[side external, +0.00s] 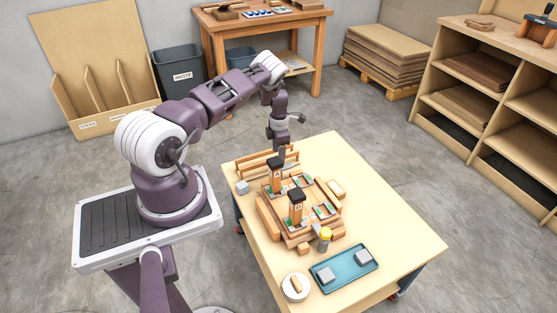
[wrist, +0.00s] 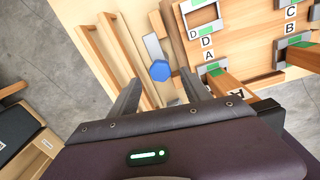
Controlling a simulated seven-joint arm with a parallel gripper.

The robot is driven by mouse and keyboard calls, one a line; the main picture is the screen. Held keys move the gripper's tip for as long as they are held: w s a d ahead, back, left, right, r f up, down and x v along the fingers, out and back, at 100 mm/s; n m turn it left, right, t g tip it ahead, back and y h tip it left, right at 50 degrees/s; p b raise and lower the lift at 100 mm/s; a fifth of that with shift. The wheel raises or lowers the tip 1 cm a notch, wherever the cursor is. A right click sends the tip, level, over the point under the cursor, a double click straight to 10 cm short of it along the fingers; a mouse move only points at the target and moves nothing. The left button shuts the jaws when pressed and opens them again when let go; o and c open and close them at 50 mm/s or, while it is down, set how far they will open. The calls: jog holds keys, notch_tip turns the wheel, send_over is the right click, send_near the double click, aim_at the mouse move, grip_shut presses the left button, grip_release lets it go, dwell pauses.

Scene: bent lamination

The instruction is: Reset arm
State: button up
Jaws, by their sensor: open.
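My gripper (side external: 282,150) hangs over the back part of the table, above the slatted wooden rack (side external: 262,165). In the wrist view my gripper (wrist: 158,88) shows two dark fingers spread apart with nothing held between them. A blue hexagonal knob (wrist: 160,70) on a grey strip shows between and beyond the fingertips; I cannot tell its distance. In the wrist view, the fixture (wrist: 245,40) carries green pads and letters A to D.
A teal tray (side external: 325,279) with two grey blocks and a white round dish (side external: 287,291) lie at the table front. A grey block (side external: 242,187) sits at the left edge. The table's right side (side external: 390,235) is clear.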

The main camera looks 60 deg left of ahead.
jog(key=shift+r, duration=1.35)
jog(key=shift+w+d+r, duration=0.1)
jog(key=shift+w+r, duration=0.05)
jog(key=shift+r, duration=0.15)
jog(key=w+d+r+m+t, duration=0.1)
jog(key=w+d+r+m, duration=0.25)
jog(key=r, duration=0.45)
jog(key=w+d+r+m+t, duration=0.1)
jog(key=w+d+r+m, duration=0.2)
jog(key=r, duration=0.6)
jog(key=s+d+r+m+t+h, duration=0.15)
jog(key=d+r+m, duration=0.65)
jog(key=d+r, duration=0.95)
jog(key=s+d+r+m, duration=0.8)
jog(key=s+r, duration=0.2)
jog(key=s+d+m+t, duration=0.1)
jog(key=s+d+m, duration=0.2)
jog(key=s+m, duration=0.3)
jog(key=s+d+m+t, duration=0.1)
jog(key=s+d+m, duration=0.3)
jog(key=s, duration=0.8)
jog(key=shift+s+f+m+y, duration=0.15)
jog(key=shift+s+m+y, duration=0.3)
jog(key=shift+m, duration=0.5)
